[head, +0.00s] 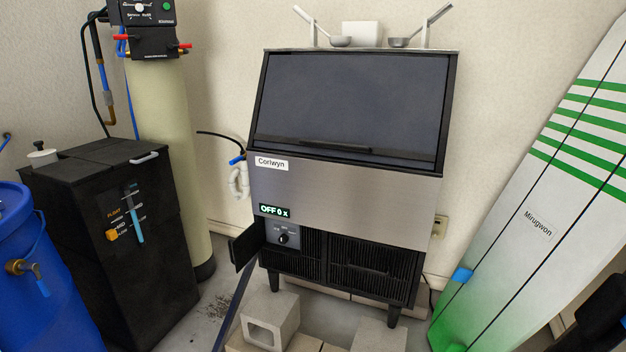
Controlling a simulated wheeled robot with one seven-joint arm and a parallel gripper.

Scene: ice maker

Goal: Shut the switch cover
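The ice maker (345,210) stands against the wall in the middle of the head view, with a steel front and a dark lid. The switch cover (246,247) is a small dark flap at the lower left of its front. It stands open, swung out to the left. The switch panel (291,231) beside it is exposed, with a black knob (283,239). My gripper cannot be made out in this view.
A black cabinet (110,240) and a blue barrel (40,285) stand to the left. A concrete block (270,318) and a dark slanted bar (234,305) are low in front of the cover. A surfboard (540,190) leans at right. A dark shape fills the bottom-right corner.

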